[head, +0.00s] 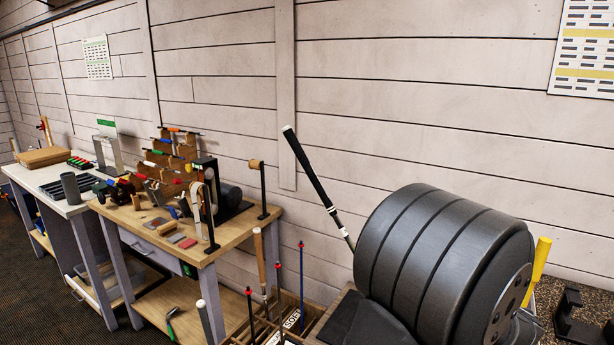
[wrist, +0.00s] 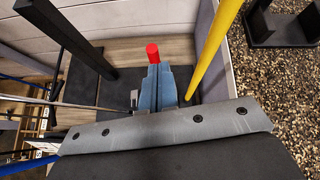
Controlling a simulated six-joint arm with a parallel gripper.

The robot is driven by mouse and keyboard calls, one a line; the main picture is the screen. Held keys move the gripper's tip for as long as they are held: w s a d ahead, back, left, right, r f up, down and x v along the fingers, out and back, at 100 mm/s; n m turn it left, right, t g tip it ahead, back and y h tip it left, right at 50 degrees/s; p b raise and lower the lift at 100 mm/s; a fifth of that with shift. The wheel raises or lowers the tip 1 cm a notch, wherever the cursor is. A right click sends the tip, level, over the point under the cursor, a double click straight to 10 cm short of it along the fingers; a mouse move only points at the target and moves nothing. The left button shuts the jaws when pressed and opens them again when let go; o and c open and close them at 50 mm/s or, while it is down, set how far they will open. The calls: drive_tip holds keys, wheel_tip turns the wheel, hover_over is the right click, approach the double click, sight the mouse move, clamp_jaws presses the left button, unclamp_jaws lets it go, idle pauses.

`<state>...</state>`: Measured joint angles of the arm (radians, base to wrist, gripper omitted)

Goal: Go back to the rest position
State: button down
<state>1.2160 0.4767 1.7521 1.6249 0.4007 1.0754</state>
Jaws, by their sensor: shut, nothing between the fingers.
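In the wrist view my gripper (wrist: 159,72) shows as two narrow blue-grey fingers, side by side and shut, with nothing held between them. A small red piece (wrist: 152,51) shows at their far end; I cannot tell whether it touches them. In the head view my gripper is not visible; the large dark ribbed cylinder at right is my own arm and hides what is behind it. A golf club with a black grip (head: 312,167) stands tilted just left of my arm, clear of the wall.
A wooden workbench (head: 158,222) crowded with tools stands at left. A divided bin (head: 303,323) holding upright clubs is below centre. A yellow pole (head: 538,270) rises close to my arm's right, also in the wrist view (wrist: 212,45). A black bracket (head: 578,320) lies far right.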

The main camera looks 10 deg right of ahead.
wheel_tip(320, 180, down, 8)
drive_tip(key=w+d+r, duration=0.1)
drive_tip(key=w, duration=0.1)
drive_tip(key=s+a+f+t+h, duration=0.1)
drive_tip(key=s+a+f, duration=0.1)
drive_tip(key=f, duration=0.3)
drive_tip(key=s+a+f+t+h, duration=0.2)
drive_tip(key=a+f, duration=0.1)
drive_tip(key=f, duration=0.3)
drive_tip(key=shift+s+a, duration=0.15)
drive_tip(key=shift+s, duration=0.15)
idle(0.5)
drive_tip(key=c, duration=2.2)
unclamp_jaws()
